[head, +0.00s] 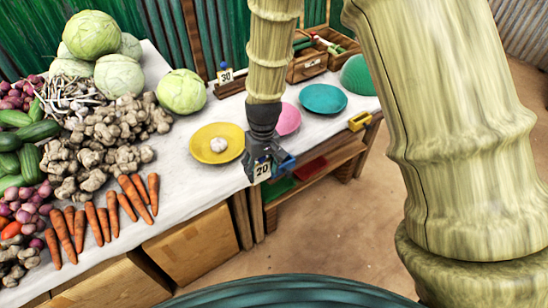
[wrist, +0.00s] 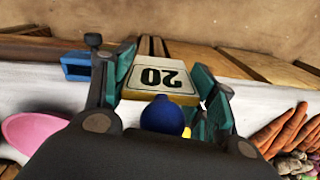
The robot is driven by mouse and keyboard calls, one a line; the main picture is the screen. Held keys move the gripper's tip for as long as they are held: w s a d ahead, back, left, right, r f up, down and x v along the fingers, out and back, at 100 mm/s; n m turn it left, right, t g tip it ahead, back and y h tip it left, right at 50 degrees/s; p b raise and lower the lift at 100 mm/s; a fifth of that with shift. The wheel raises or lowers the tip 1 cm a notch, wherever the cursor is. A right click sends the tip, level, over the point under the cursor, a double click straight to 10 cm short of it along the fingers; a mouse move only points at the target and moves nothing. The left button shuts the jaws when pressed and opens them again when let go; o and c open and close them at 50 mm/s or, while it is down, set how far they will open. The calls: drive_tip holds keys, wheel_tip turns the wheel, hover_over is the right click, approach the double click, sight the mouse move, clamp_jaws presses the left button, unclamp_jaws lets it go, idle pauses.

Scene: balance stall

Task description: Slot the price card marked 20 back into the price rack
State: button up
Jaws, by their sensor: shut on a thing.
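My gripper (head: 268,160) is shut on the price card marked 20 (head: 262,169), which hangs at the front edge of the white-topped table. In the wrist view the card (wrist: 158,78) shows upside down between the two fingers of my gripper (wrist: 160,98), with a blue knob (wrist: 162,114) on its near side. The price rack appears to be the long brown wooden strip (head: 236,86) at the back of the table, with a card marked 30 (head: 226,76) standing in it. My arm hides part of the rack's right side, so I cannot see its free slots.
A yellow plate (head: 204,152) with a white bulb lies left of my gripper. Pink (head: 289,120) and teal (head: 323,97) plates lie behind. Cabbages (head: 182,91), ginger and carrots (head: 140,196) fill the left. Wooden boxes (head: 308,66) stand behind.

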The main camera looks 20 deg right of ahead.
drive_tip(key=s+a+r+p, duration=0.3)
drive_tip(key=a+r, duration=0.1)
drive_tip(key=shift+s, duration=0.3)
idle(0.8)
